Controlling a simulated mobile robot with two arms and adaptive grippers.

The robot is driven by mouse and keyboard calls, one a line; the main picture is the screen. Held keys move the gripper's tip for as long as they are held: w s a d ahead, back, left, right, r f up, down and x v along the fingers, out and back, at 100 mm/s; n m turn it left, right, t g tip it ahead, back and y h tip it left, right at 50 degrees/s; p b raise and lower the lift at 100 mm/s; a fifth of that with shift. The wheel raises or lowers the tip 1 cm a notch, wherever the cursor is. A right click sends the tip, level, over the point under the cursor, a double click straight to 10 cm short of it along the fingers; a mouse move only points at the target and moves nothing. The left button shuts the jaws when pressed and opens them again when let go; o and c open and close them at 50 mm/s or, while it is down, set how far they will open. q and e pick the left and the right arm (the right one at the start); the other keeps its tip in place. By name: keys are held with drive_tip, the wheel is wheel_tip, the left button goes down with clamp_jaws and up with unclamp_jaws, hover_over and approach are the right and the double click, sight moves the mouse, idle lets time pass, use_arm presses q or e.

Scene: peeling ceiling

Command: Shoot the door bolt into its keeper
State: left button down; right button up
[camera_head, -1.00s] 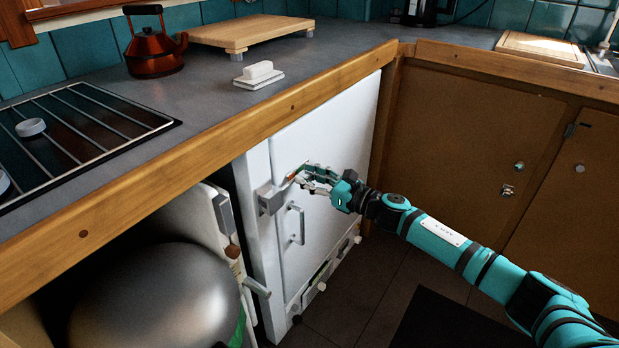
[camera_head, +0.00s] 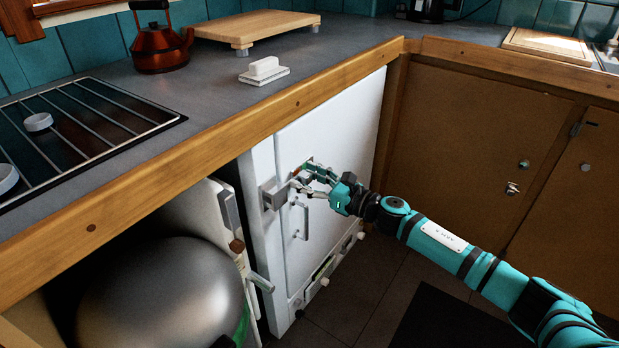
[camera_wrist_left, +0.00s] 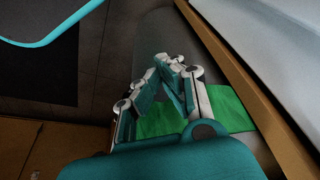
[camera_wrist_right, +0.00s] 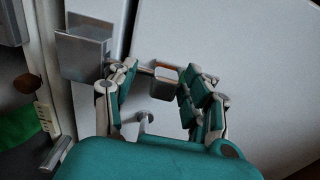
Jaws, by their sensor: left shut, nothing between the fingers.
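The white door (camera_head: 335,125) under the counter is closed or nearly so. A grey metal keeper (camera_head: 268,195) sits at its left edge; it also shows in the right wrist view (camera_wrist_right: 82,52). The bolt's knob (camera_wrist_right: 165,84), grey with an orange-brown top, stands to the right of the keeper. My right gripper (camera_head: 301,177) is open, with its fingers on either side of the knob in the right wrist view (camera_wrist_right: 160,100). The left finger partly hides the bolt's end, so I cannot tell whether it enters the keeper.
A door handle (camera_head: 301,221) is below the bolt. A rounded metal vessel (camera_head: 165,300) fills the open space at left. A green cloth (camera_wrist_left: 160,122) lies beneath my left gripper. The counter holds a kettle (camera_head: 160,48), a board (camera_head: 255,28) and a white block (camera_head: 264,70).

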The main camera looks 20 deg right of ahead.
drive_tip(key=shift+d, duration=0.1)
drive_tip(key=shift+s+d, duration=0.3)
drive_tip(key=shift+s, duration=0.05)
drive_tip(key=v, duration=1.1)
